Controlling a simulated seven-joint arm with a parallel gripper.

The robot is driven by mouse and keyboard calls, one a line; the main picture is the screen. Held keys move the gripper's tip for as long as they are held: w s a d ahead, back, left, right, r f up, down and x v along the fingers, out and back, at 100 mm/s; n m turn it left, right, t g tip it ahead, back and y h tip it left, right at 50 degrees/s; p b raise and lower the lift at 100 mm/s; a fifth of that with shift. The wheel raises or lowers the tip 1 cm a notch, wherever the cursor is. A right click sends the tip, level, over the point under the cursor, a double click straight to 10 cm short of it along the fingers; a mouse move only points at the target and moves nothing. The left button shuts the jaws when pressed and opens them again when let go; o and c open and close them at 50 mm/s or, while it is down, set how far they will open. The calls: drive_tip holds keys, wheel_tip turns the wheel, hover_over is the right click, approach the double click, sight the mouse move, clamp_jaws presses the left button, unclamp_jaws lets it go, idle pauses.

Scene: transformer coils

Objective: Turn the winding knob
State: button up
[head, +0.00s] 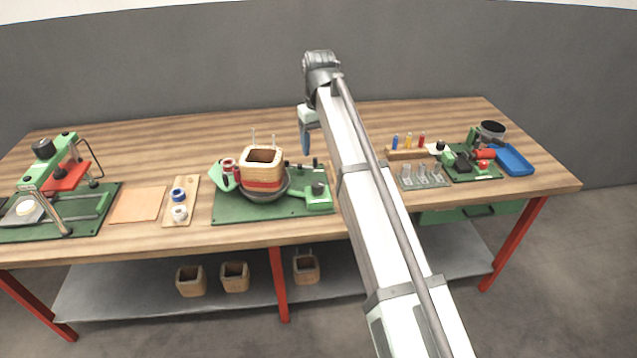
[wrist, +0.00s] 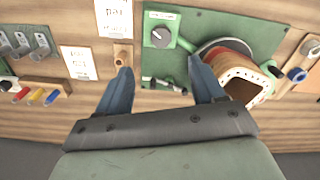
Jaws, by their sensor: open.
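The winding machine's dark round knob (head: 318,188) sits on the right part of its green base (head: 225,212). In the wrist view the knob (wrist: 160,37) shows beyond and between the fingertips, beside a small white label. A square wooden coil former (head: 262,156) with a red band stands on the winder; it also shows in the wrist view (wrist: 245,88), partly behind the right finger. My gripper (head: 306,140) is open and empty, above the table behind the winder. In the wrist view my gripper (wrist: 162,72) has its two blue fingers wide apart, and nothing is between them. The fingers look clear of the knob.
A rack of blue, yellow and red pieces (head: 408,153), a grey stand (head: 423,183) and a blue tray (head: 515,160) lie right of the arm. A spool board (head: 181,200), a tan sheet (head: 138,204) and a red-green press (head: 62,175) stand left. Wooden formers (head: 235,276) sit on the lower shelf.

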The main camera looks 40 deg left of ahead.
sight(319, 184)
wheel_tip(319, 184, down, 14)
drive_tip(key=shift+r, duration=0.1)
idle(0.5)
